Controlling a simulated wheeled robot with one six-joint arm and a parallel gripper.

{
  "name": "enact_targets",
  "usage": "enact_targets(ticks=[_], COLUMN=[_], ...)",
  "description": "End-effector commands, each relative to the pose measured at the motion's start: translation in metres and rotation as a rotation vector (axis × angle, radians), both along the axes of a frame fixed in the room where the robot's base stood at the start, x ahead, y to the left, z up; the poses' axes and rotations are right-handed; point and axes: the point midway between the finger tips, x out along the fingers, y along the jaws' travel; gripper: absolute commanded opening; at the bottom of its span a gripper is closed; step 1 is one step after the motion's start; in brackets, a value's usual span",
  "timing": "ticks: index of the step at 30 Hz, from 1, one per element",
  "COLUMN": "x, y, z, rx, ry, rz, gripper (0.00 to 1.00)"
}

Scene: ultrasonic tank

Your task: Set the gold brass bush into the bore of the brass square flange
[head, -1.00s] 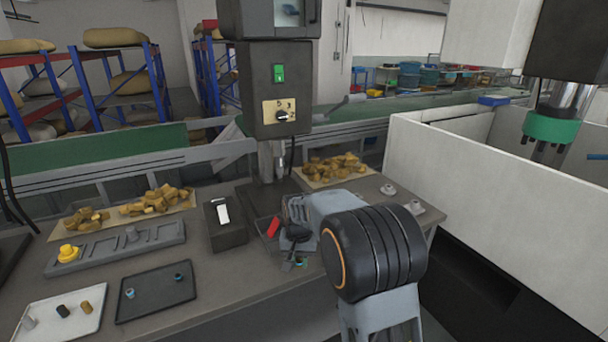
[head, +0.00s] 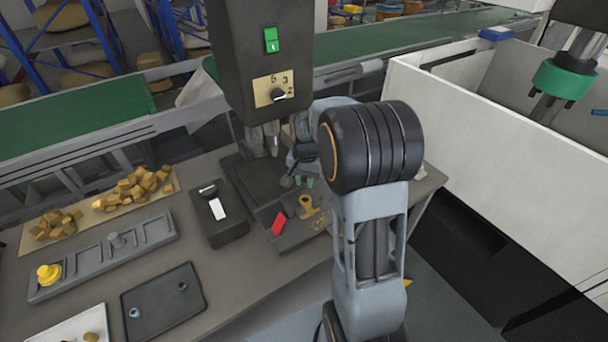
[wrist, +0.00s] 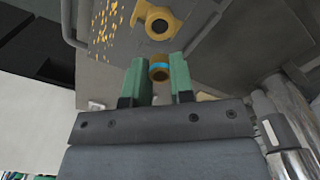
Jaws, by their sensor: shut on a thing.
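The gold brass bush (wrist: 159,71), with a bright blue band, is held between the green fingertips of my gripper (wrist: 160,80) in the wrist view. In the head view my gripper (head: 302,182) shows only as small green tips, mostly hidden by my arm; the bush cannot be made out there. The brass square flange (wrist: 157,22) lies just beyond the fingertips in the wrist view, with its dark round bore open. In the head view the flange (head: 307,206) sits on the drill fixture, just below my gripper. The bush is apart from the bore.
A red piece (head: 279,223) lies beside the flange. The drill press (head: 265,65) stands close behind my gripper. A black switch box (head: 217,213) is to the left, with a grey rack (head: 105,252) and a dark tray (head: 163,302) farther left. A white wall (head: 470,135) bounds the right.

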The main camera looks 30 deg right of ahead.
Motion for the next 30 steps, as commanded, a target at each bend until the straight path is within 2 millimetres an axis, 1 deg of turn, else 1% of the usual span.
enact_targets(ticks=[1,18,23,30], x=[0.000,0.000,0.000,0.000], y=[0.000,-0.001,-0.002,-0.002], z=[-0.005,-0.052,-0.058,-0.058], rx=[0.001,0.000,0.001,0.000], ry=[0.001,0.001,0.001,0.000], rz=[0.001,-0.002,-0.002,-0.003], gripper=[0.00,0.00,0.00,0.00])
